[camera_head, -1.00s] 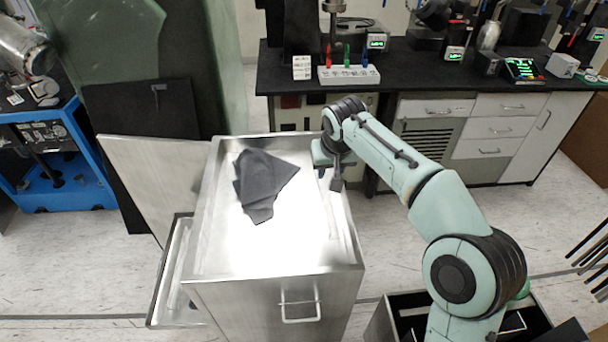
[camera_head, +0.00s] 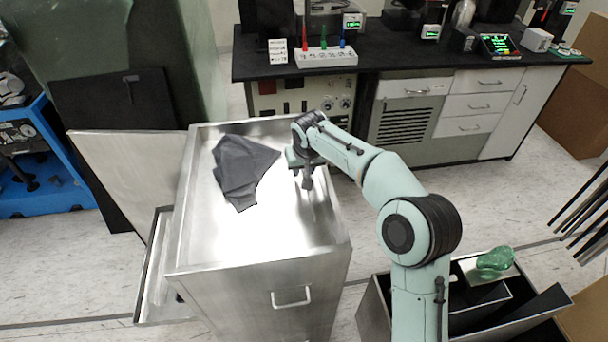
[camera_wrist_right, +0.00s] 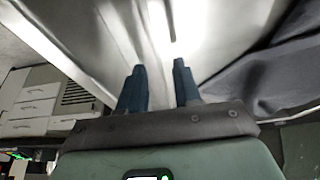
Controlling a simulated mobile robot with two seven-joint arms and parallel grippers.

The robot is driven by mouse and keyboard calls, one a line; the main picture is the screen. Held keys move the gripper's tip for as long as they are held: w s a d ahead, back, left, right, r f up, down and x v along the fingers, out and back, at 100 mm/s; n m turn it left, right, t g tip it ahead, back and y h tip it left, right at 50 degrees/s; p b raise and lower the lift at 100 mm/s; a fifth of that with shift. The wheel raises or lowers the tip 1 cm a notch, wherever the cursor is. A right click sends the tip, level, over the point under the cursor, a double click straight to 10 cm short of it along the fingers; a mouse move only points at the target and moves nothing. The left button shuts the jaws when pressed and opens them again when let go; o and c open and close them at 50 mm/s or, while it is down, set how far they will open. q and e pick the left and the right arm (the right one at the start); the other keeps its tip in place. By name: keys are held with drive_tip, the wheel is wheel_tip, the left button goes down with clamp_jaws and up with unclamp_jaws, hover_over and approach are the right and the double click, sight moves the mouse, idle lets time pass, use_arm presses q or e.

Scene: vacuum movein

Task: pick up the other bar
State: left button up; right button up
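A narrow pale metal strip, which looks like a bar (camera_wrist_right: 158,25), lies along the shiny top in the right wrist view, just beyond my fingertips. It is hard to tell from glare and the tray's edge; in the head view it is too faint to make out surely. My right gripper (camera_head: 307,184) points down over the right side of the steel cart's tray top (camera_head: 215,245). In the right wrist view my right gripper (camera_wrist_right: 158,76) has its two dark blue fingers apart, with nothing seen between them. My left gripper is out of view.
A dark cloth (camera_head: 240,170) lies on the cart's tray top, left of my right gripper. An open bin (camera_head: 375,310) with a green lump (camera_head: 495,260) stands at lower right. A black-topped bench (camera_head: 400,60) runs behind. An open door panel (camera_head: 130,165) stands left of the cart.

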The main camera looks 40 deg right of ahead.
drive_tip(key=shift+w+d+f, duration=0.1)
drive_tip(key=shift+f, duration=0.3)
drive_tip(key=shift+c, duration=0.3)
clamp_jaws()
drive_tip(key=shift+r, duration=0.1)
